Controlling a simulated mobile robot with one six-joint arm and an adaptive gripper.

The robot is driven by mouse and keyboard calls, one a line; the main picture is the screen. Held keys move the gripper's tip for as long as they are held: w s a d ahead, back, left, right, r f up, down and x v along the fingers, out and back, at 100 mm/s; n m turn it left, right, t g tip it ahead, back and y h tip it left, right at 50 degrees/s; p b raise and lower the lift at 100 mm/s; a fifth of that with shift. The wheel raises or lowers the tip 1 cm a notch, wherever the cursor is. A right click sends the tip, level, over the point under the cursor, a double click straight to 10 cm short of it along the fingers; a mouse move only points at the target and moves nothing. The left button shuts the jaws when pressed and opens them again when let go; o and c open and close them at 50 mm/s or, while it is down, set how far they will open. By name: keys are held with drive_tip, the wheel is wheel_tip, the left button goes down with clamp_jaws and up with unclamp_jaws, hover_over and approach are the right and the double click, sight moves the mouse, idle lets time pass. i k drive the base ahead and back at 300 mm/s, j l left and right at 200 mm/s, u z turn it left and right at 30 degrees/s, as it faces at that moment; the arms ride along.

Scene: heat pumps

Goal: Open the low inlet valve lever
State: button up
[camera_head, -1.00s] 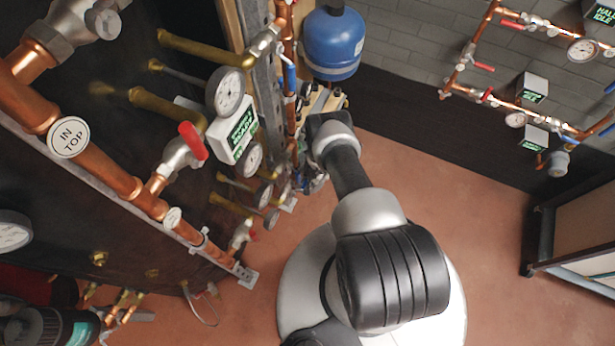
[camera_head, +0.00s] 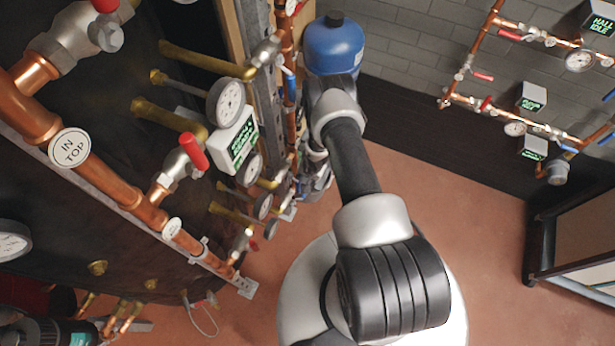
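Red-handled valves line the copper inlet pipe on the left. The lowest one I see, a small valve (camera_head: 240,240) with a short red lever (camera_head: 254,246), is near the pipe's bottom end. Above it is a larger valve with a red lever (camera_head: 193,151). I cannot read which label marks the low inlet. My arm reaches up from the base and bends down beside the pipework. My gripper (camera_head: 314,180) seems to be below the wrist, right of the gauges and apart from the lowest valve. Its fingers are not clear, being small and partly covered by the arm.
Gauges (camera_head: 226,102) and a display box (camera_head: 238,140) stick out between the valves and my arm. A blue tank (camera_head: 334,45) stands behind. The red floor (camera_head: 470,220) at right is open.

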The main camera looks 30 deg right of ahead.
sight(252, 247)
drive_tip(key=k+l, duration=0.8)
drive_tip(key=l, duration=0.1)
